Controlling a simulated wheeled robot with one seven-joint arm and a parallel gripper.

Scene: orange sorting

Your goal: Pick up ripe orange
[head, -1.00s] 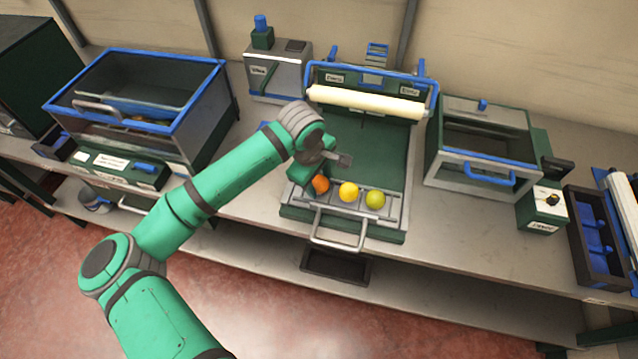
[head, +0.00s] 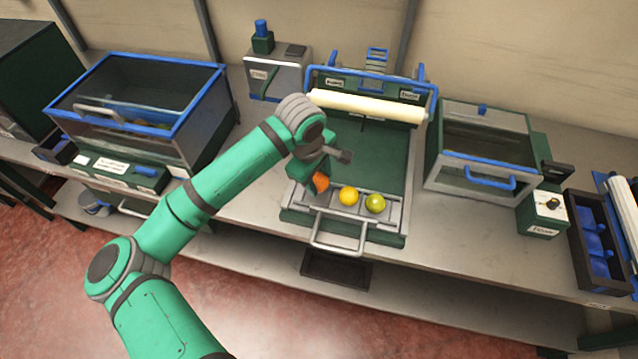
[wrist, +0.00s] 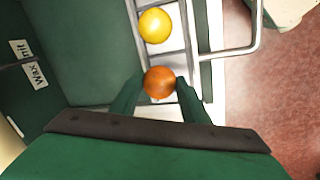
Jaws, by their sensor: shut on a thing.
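The ripe, deep orange fruit (head: 320,182) is at the left end of the row, partly hidden by my gripper in the head view. In the wrist view the same orange (wrist: 159,83) sits between my two fingertips. My gripper (wrist: 160,92) is shut on it, with a finger on either side. A yellow-orange fruit (head: 348,196) rests in the tray slot to its right, and it also shows in the wrist view (wrist: 155,25). A greenish-yellow fruit (head: 375,204) rests at the right of the row.
The fruits' metal tray (head: 388,221) is at the front of a green machine with a cream roller (head: 368,105). A metal handle (head: 338,246) juts out in front. A glass-topped box (head: 140,100) stands left, and a grey-green box (head: 482,150) stands right.

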